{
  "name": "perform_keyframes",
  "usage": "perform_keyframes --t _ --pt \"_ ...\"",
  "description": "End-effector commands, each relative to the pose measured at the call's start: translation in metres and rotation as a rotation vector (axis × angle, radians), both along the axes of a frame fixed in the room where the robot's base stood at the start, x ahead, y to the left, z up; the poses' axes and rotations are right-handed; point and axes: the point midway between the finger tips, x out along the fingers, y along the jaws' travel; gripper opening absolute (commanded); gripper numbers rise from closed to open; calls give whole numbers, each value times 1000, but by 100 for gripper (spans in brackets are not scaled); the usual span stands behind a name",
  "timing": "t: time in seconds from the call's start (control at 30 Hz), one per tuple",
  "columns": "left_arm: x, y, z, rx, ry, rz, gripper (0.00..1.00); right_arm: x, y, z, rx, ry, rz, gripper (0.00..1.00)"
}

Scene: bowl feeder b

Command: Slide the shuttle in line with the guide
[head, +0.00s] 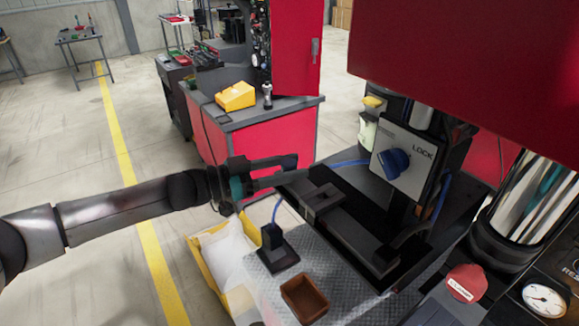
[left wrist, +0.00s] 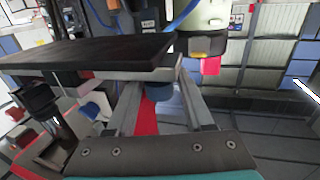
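A dark block with a square pocket, which looks like the shuttle (head: 323,197), sits on a long dark rail that looks like the guide (head: 362,240), in the middle right of the head view. My left gripper (head: 290,170) is just beyond the rail's upper left end, close to the shuttle but apart from it in the picture. My right gripper is not in view.
A grey panel with a blue LOCK knob (head: 394,162) stands behind the rail. A brown open box (head: 304,299) and a small dark stand (head: 275,249) are on the metal plate in front. A yellow-edged bin (head: 205,262) is at left. A red cover overhangs upper right.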

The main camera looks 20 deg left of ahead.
Motion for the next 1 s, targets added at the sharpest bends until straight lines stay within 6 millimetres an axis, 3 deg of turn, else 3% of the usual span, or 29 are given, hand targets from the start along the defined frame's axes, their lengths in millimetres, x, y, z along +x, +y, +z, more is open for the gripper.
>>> perform_keyframes --t 0.13,0.53,1.0 --pt "0 0 0 -1 1 0 69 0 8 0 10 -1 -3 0" --pt "-7 9 -2 2 3 2 69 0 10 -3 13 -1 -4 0" --pt "-59 79 -4 4 6 2 69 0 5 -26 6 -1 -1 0"
